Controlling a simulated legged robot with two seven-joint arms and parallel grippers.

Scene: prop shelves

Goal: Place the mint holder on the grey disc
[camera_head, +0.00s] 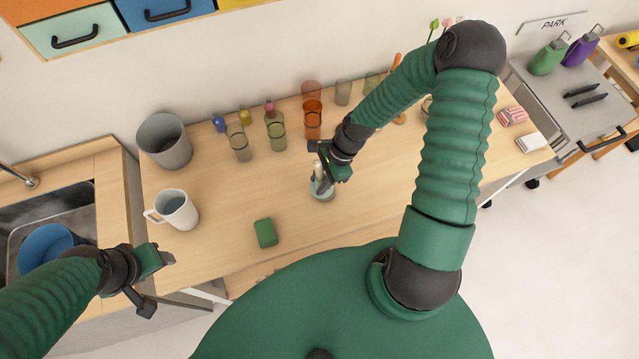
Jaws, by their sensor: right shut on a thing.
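My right gripper (325,180) is over the middle of the wooden table and is shut on a small pale mint holder (321,194) with a whitish upright part. The fingers hide part of the holder. It looks upright and low over the table; I cannot tell whether it touches the surface. I cannot make out a separate grey disc; it may be hidden under the holder. My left gripper (158,281) is at the lower left, off the table's front edge, with its fingers apart and nothing between them.
A green block (265,232) lies in front on the table (225,205). A white mug (177,210) and a grey bin (164,141) stand left. Several glasses, including an orange one (312,119), stand behind. A sink with a blue bowl (45,248) is far left.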

